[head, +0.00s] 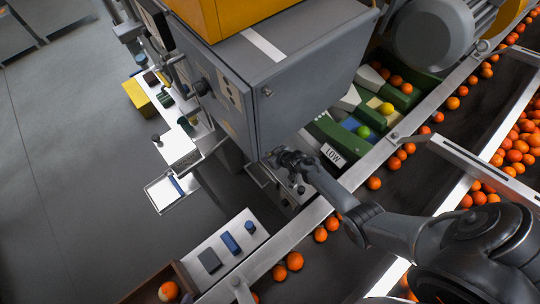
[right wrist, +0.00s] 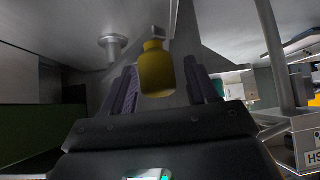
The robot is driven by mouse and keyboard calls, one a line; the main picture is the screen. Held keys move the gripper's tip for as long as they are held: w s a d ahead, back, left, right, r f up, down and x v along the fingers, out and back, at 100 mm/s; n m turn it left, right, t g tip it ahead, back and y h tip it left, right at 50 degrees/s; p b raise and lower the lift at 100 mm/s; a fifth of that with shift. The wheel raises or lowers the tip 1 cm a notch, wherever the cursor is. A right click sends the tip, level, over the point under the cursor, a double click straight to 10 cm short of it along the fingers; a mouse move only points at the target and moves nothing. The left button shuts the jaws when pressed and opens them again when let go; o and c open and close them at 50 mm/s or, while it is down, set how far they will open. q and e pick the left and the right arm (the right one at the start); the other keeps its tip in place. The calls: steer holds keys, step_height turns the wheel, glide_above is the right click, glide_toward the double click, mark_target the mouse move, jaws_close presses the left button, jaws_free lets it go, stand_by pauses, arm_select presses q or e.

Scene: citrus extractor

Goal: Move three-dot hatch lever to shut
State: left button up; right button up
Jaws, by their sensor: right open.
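My right gripper (head: 275,158) is at the lower corner of the grey machine housing in the head view. In the right wrist view its two dark fingers (right wrist: 160,82) are apart. A yellow bottle-shaped grip (right wrist: 156,70) on a short grey stem shows between them; whether the fingers touch it I cannot tell. It looks like a lever handle, but no three-dot mark is readable beside it. In the head view the arm and gripper hide this grip. A pale plate with dark dots (head: 229,95) is on the housing's left face. My left gripper is not seen.
A grey round knob (right wrist: 115,45) sticks out left of the grip in the wrist view. A metal rail (head: 310,212) and the orange-filled conveyor (head: 430,180) run beneath my right arm. Grey floor lies open at left.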

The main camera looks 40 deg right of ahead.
steer(key=shift+c, duration=0.4)
jaws_close()
